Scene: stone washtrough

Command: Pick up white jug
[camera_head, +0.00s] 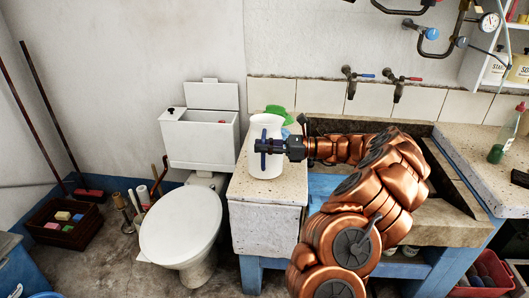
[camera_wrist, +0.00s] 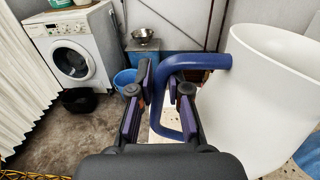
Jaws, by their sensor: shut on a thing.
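The white jug (camera_head: 265,168) is upright over the left end of the speckled stone counter (camera_head: 283,190). I cannot tell if its base touches the counter. My gripper (camera_head: 272,147) reaches it from the right, and the jug's side toward my gripper is partly hidden. In the wrist view, the jug's white body (camera_wrist: 268,95) fills the right side, with a blue handle curving out to the left. My gripper (camera_wrist: 160,92) has its two fingers around this handle and is shut on it.
The toilet (camera_head: 180,225) stands left of the counter. A green object (camera_head: 278,111) and a light blue one lie behind the jug. The stone trough (camera_head: 440,215) is at the right, below two taps (camera_head: 350,80). A green bottle (camera_head: 497,152) stands on the right counter.

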